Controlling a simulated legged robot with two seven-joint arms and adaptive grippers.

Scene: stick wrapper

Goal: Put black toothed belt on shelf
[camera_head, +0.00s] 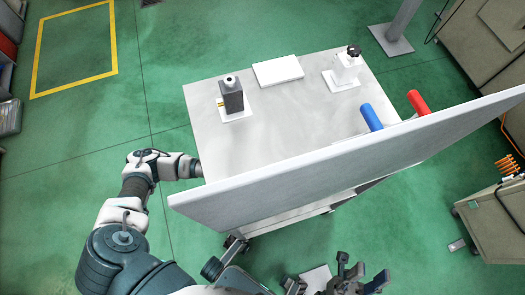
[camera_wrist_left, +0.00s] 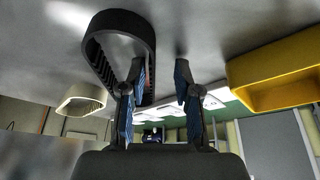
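The black toothed belt (camera_wrist_left: 147,50) is a thick closed loop with teeth on its inside, against a grey surface in the left wrist view. My left gripper (camera_wrist_left: 160,75) is open; its left finger overlaps the loop's opening, and the belt's right-hand wall shows between the two fingers. I cannot tell whether either finger touches it. In the head view the left hand is hidden behind the pale slanted panel (camera_head: 350,150). My right gripper (camera_head: 362,272) is at the bottom edge, with its fingers apart and nothing seen between them. I cannot make out which part is the shelf.
A yellow loop (camera_wrist_left: 285,70) and a cream loop (camera_wrist_left: 85,98) flank the belt. The grey table (camera_head: 280,115) carries a dark block device (camera_head: 232,97), a white plate (camera_head: 278,70), a knobbed fixture (camera_head: 346,68), a blue roller (camera_head: 371,117) and a red roller (camera_head: 418,101). Green floor lies open left.

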